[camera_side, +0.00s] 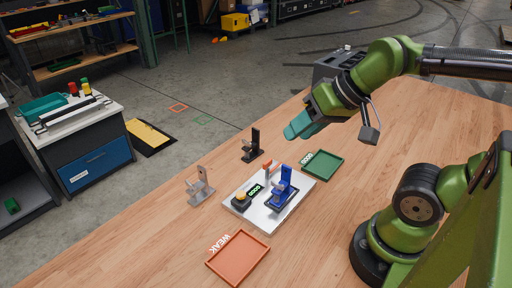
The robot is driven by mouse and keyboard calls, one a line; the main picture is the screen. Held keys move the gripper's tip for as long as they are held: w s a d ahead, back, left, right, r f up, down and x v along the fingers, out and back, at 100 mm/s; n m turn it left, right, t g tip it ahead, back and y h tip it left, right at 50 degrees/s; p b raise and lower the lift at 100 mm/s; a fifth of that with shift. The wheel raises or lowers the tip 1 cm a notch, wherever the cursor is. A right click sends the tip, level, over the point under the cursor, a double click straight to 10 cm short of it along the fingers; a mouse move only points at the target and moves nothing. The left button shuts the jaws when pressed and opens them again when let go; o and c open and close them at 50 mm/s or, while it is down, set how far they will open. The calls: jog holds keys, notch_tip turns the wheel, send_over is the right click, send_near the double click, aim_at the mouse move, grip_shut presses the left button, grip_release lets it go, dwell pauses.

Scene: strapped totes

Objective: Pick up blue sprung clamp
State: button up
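The blue sprung clamp (284,188) stands upright on the white plate (259,221), at its right side, in the side view. My gripper (297,129) hangs in the air above and behind the plate, apart from the clamp. Its teal fingers point down and to the left. They overlap in this view, so I cannot tell whether they are open or shut. Nothing shows held in them.
A black clamp (251,147) and a grey clamp (200,188) stand on the wooden table left of the plate. An orange tray (238,257) marked WEAK lies in front, a green tray (324,165) behind. A yellow-topped device (241,199) shares the plate.

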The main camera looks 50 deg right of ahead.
jog(key=shift+o, duration=0.2)
jog(key=shift+f, duration=0.1)
jog(key=n+g+h, duration=0.2)
jog(key=n+g, duration=0.3)
jog(key=g, duration=0.2)
send_over(287, 166)
notch_tip(287, 166, down, 11)
jog(key=shift+w+a+r, duration=0.15)
jog(key=shift+f, duration=2.65)
grip_shut()
